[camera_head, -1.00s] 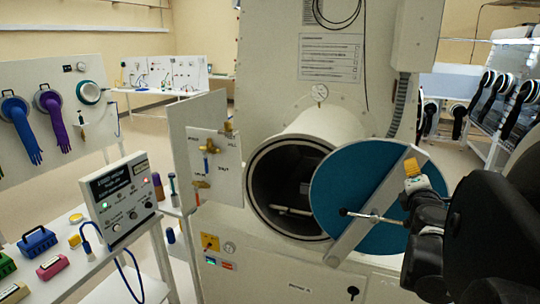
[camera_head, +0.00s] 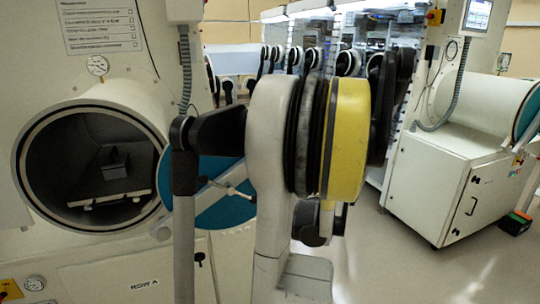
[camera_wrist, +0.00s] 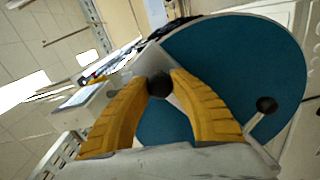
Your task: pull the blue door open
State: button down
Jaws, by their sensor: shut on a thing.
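The round blue door (camera_head: 226,211) stands ajar at the right side of the open cylindrical chamber (camera_head: 37,205) in the head view. My arm hides much of it. In the wrist view the door (camera_wrist: 235,62) fills the upper right, with a light bar across it. My gripper (camera_wrist: 160,83) has its yellow fingers closed around a dark round knob (camera_wrist: 159,86) at the bar. Another dark ball (camera_wrist: 266,104) on a short metal rod stands out at the right, clear of the fingers. The gripper itself is hidden behind my arm in the head view.
A tray with a dark block (camera_head: 112,162) lies inside the chamber. A white cabinet (camera_head: 452,195) with a second cylinder and blue door (camera_head: 527,112) stands at the right. Floor (camera_head: 385,265) is open between them.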

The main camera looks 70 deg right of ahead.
jog(key=shift+d+f, duration=0.1)
jog(key=shift+f, duration=0.1)
jog(key=c, duration=1.1)
grip_release()
jog(key=shift+d, duration=0.1)
jog(key=shift+o, duration=0.2)
jog(key=v, duration=1.2)
